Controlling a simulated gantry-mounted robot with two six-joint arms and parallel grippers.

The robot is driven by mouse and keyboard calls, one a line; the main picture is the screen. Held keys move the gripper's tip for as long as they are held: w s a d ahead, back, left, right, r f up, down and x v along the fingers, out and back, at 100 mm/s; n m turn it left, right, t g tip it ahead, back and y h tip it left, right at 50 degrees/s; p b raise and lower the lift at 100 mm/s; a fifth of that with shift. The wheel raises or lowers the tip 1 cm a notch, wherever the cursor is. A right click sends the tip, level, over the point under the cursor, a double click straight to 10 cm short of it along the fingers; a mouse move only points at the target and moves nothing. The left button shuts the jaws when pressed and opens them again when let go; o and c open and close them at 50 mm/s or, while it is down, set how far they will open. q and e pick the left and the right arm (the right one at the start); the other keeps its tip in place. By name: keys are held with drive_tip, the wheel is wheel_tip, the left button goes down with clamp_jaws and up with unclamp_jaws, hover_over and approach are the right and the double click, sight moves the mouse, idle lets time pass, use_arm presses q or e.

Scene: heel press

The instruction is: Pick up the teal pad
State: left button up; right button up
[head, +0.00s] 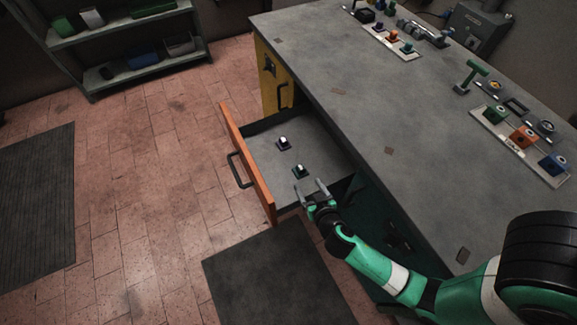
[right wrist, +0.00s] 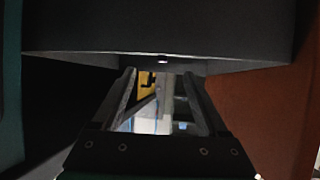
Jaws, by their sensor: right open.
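No teal pad stands out clearly. A small teal-green piece (head: 407,48) sits at the end of a row on the far tray, too small to tell whether it is the pad. My right gripper (head: 309,187) is open and empty at the near end of the pulled-out drawer (head: 262,187). Two small black-and-white pieces, one farther (head: 284,143) and one nearer (head: 300,171), stand in the drawer, just beyond the fingertips. In the right wrist view the fingers (right wrist: 160,75) are apart with nothing between them, facing a dark wall. My left gripper is out of view.
The grey workbench (head: 400,120) fills the right. A near tray (head: 489,124) holds green, orange and blue blocks; a green T-handled tool (head: 474,77) stands beside it. The drawer's orange front (head: 246,160) juts over the tiled floor. A shelf (head: 130,48) stands at the back left.

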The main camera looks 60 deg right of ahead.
sight(301, 169)
drive_tip(key=shift+s+a, duration=0.1)
drive_tip(key=shift+s, duration=0.45)
drive_tip(key=shift+w+a, duration=0.1)
drive_tip(key=shift+w, duration=0.05)
drive_tip(key=b+x, duration=0.2)
drive_tip(key=x, duration=0.4)
drive_tip(key=shift+f, duration=0.1)
drive_tip(key=shift+w+d, duration=0.15)
drive_tip(key=shift+d, duration=0.2)
drive_tip(key=shift+d+f, duration=0.15)
drive_tip(key=shift+f, duration=0.05)
drive_tip(key=b+x, duration=0.2)
drive_tip(key=x, duration=0.2)
drive_tip(key=shift+d+b, duration=0.2)
drive_tip(key=shift+b, duration=0.1)
drive_tip(key=shift+w+d+f, duration=0.1)
drive_tip(key=shift+w+d, duration=0.1)
drive_tip(key=shift+d, duration=0.05)
drive_tip(key=shift+s+a, duration=0.1)
drive_tip(key=shift+c, duration=0.6)
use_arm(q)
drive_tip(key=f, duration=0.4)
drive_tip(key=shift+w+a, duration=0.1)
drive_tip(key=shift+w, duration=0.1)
use_arm(e)
clamp_jaws()
